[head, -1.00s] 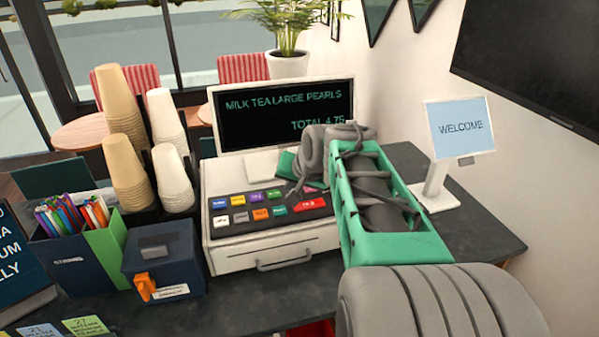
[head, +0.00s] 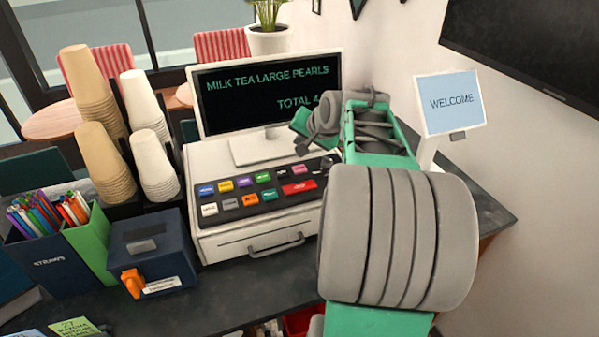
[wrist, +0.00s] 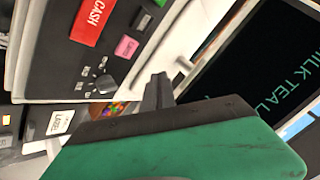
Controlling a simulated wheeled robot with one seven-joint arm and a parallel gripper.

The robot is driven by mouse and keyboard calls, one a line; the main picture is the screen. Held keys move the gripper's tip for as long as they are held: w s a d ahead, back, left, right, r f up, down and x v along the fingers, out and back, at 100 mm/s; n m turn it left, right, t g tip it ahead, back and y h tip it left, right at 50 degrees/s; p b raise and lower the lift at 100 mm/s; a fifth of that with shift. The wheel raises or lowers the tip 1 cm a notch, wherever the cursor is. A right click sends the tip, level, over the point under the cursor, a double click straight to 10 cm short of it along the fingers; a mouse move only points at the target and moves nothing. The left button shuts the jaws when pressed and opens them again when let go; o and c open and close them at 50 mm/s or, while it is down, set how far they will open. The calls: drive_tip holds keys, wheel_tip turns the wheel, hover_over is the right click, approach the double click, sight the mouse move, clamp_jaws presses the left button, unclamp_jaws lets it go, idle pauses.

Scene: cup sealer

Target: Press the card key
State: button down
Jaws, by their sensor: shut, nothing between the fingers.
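The cash register (head: 222,240) has a black panel of coloured keys. A large red key (head: 299,187) reads CASH in the wrist view (wrist: 93,20). A pink key (wrist: 127,46) and a black key (wrist: 142,20) lie beside it. Other keys are blue (head: 205,190), yellow (head: 225,186), green (head: 263,177), orange (head: 250,199) and teal (head: 270,194). I cannot read which key is marked card. My gripper (wrist: 158,84) is shut and empty, near the panel's right end, apart from the red key. Its fingertips are hard to make out in the head view.
The register's screen (head: 250,105) stands just behind the keys, its total partly covered by my arm. A dial (wrist: 105,83) sits near the panel's end. A welcome display (head: 450,103) is right; cup stacks (head: 155,165) and a dark blue box (head: 150,250) are left.

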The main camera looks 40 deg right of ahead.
sight(301, 170)
wheel_tip(301, 170, down, 6)
drive_tip(key=b, duration=0.3)
drive_tip(key=shift+b, duration=0.3)
drive_tip(key=shift+f, duration=0.1)
idle(1.4)
drive_tip(key=shift+f+b, duration=0.35)
drive_tip(key=shift+f+b, duration=0.4)
drive_tip(key=shift+f, duration=0.1)
idle(0.5)
drive_tip(key=shift+r, duration=0.1)
drive_tip(key=shift+r+p, duration=0.55)
drive_tip(key=shift+r, duration=0.25)
wheel_tip(301, 170, up, 5)
drive_tip(key=p, duration=0.3)
